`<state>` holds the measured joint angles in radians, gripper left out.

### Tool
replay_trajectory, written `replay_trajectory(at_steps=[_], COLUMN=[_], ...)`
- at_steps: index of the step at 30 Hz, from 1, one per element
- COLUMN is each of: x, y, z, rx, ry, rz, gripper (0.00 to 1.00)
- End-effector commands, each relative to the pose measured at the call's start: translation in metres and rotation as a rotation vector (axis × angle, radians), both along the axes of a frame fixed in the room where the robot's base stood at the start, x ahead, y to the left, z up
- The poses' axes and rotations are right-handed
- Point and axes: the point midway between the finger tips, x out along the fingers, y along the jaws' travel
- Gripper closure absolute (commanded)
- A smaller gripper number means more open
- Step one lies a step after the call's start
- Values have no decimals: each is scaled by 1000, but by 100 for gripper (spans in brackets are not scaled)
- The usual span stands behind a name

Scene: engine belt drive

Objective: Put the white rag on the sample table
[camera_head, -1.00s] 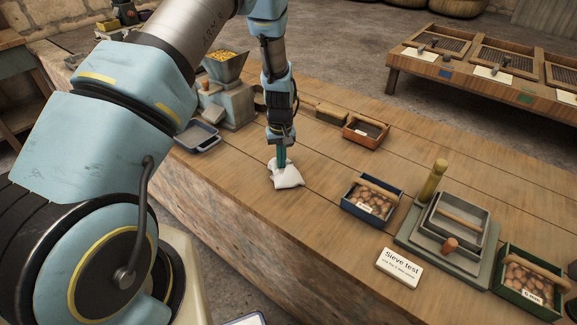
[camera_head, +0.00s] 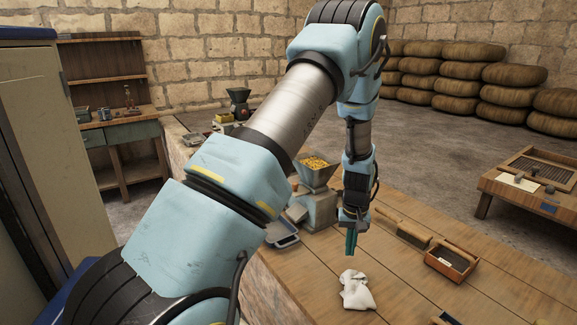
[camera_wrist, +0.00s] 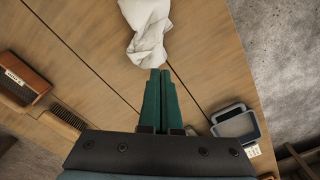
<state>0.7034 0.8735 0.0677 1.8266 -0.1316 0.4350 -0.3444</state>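The white rag (camera_head: 356,290) lies crumpled on the plank top of the long wooden table (camera_head: 400,300). My gripper (camera_head: 351,252) is above the rag, with a small gap between its green fingertips and the cloth. In the wrist view the rag (camera_wrist: 148,30) lies just beyond the fingertips (camera_wrist: 159,72). The two fingers are close together with nothing seen between them, so my gripper looks shut and empty. No label shows which table is the sample table. A low table with framed trays (camera_head: 530,180) stands at the right, and a wooden desk (camera_head: 125,132) at the back left.
A grain mill (camera_head: 318,200) and a blue-grey tray (camera_head: 282,232) stand left of my gripper. A brown wooden box (camera_head: 450,262) and a brush (camera_head: 413,236) lie to its right. Stacked sacks (camera_head: 470,75) line the back wall. Open floor lies between the tables.

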Motion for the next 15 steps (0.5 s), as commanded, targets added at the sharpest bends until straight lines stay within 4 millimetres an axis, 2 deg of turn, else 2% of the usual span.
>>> replay_trajectory(at_steps=[4, 8, 11, 15], x=[8, 1, -11, -36], y=[57, 108, 147, 199], z=[42, 76, 98, 122], rx=[-18, -30, -35, -37], ry=[-20, -38, -54, -79], rz=[32, 49, 61, 77], gripper=[100, 100, 100, 100])
